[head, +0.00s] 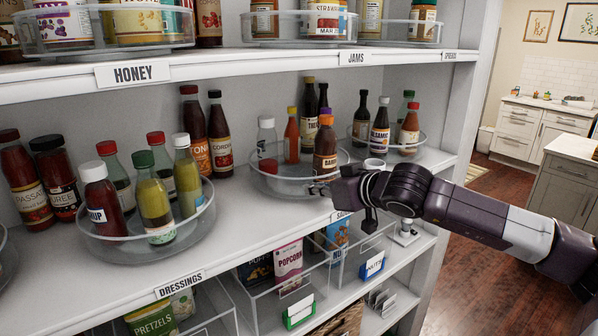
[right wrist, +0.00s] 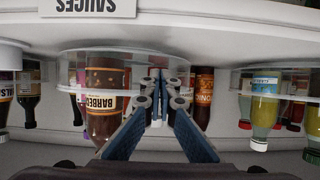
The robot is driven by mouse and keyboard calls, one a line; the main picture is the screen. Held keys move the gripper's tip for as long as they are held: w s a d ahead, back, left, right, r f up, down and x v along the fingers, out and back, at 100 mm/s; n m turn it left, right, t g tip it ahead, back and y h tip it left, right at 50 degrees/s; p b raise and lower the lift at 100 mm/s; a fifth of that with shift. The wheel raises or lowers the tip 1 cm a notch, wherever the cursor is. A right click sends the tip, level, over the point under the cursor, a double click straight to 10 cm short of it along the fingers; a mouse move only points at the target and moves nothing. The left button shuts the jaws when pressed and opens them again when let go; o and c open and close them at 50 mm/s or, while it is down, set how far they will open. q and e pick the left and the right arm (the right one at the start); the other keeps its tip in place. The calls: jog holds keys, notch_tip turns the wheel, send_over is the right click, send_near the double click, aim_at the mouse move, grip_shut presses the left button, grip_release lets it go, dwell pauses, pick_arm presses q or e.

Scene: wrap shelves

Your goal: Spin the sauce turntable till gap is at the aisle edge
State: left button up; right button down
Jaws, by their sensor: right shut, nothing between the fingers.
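The sauce turntable (head: 275,186) is a clear round tray in the middle of the shelf. It also shows upside down in the right wrist view (right wrist: 110,58). It holds a barbecue bottle (head: 325,150) at its front right, an orange bottle (head: 292,138), a white-capped bottle (head: 267,138) and dark bottles behind. A bare stretch of tray shows at the front left, between the white-capped and barbecue bottles. My right gripper (head: 316,189) is shut and empty at the tray's front rim, beside the barbecue bottle (right wrist: 104,103). Contact with the rim is unclear. My left gripper is out of view.
The dressings turntable (head: 110,244) stands to the left and another turntable (head: 420,152) to the right, both with bottles. An upper shelf (head: 240,62) hangs above. Clear bins (head: 262,306) with snack packets are below. The aisle floor (head: 465,260) is at the right.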

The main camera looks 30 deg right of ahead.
jog(key=shift+s+d+f+b, duration=0.2)
jog(key=shift+d+b, duration=0.1)
jog(key=shift+d, duration=0.2)
jog(key=shift+s+d+r+b, duration=0.15)
jog(key=shift+s+d+b, duration=0.1)
jog(key=shift+d+b, duration=0.25)
jog(key=shift+d, duration=0.1)
jog(key=shift+d, duration=0.15)
jog(key=shift+d, duration=1.05)
jog(key=shift+d, duration=0.1)
